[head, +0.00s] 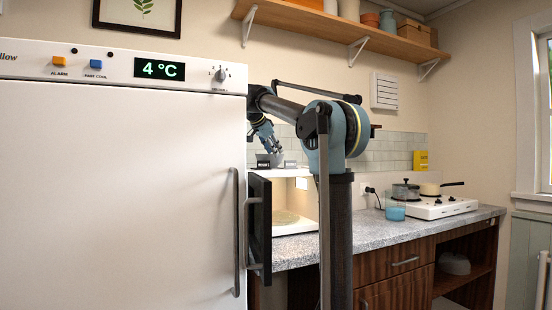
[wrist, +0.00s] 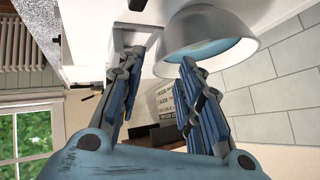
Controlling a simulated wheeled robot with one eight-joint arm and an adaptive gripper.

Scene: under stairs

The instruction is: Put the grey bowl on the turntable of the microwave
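The microwave stands on the counter with its dark door (head: 260,228) swung open beside the fridge. Its lit inside shows a pale round turntable (head: 284,217) with nothing visible on it. The grey bowl (head: 277,158) is at the top of the microwave, small and partly hidden by my gripper (head: 273,150). In the wrist view the bowl (wrist: 222,22) is large at the upper right, with a bluish inside. My gripper (wrist: 160,62) is open. Its right finger overlaps the bowl's opening and its left finger is outside the rim; I cannot tell whether either touches.
The white fridge (head: 120,180) fills the left, close to the microwave door. A blue cup (head: 395,213) and a white hob (head: 440,207) with a pot and a pan are on the counter to the right. A shelf (head: 340,27) hangs above my arm.

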